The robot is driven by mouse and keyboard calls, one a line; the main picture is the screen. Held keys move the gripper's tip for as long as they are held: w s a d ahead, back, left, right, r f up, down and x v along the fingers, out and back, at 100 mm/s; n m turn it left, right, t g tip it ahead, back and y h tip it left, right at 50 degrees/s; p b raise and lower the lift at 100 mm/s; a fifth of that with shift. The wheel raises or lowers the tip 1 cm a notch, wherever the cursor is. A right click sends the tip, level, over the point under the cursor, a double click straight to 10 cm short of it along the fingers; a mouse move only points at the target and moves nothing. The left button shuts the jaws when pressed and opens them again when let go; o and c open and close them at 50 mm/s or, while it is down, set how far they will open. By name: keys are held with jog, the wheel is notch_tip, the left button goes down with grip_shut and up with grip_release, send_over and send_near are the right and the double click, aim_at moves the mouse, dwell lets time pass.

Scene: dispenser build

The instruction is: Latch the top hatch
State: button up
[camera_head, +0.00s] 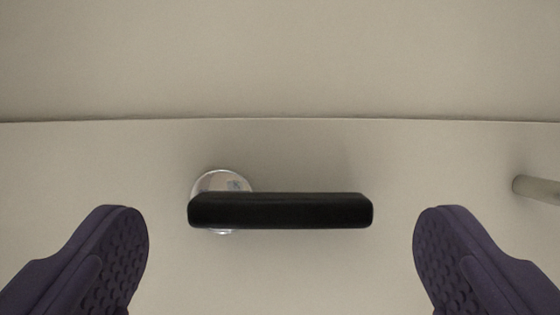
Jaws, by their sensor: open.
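A black bar-shaped handle (280,211) lies level across the middle of the view. Its left end sits over a round silver base (223,181) on a pale beige panel (400,160), which looks like the hatch. My gripper (280,250) is open, with one dark purple finger to the left of the handle and one to the right. Both fingers are apart from the handle, with a gap on each side. Nothing is between the fingers except the handle.
A seam (300,119) runs across the view above the handle, with a plain beige surface (280,55) beyond it. A pale rod (535,188) sticks in from the right edge, near the right finger. The panel around the handle is otherwise clear.

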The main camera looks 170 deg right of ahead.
jog(key=shift+x, duration=0.85)
jog(key=shift+r, duration=0.1)
jog(key=c, duration=1.1)
jog(key=shift+o, duration=0.2)
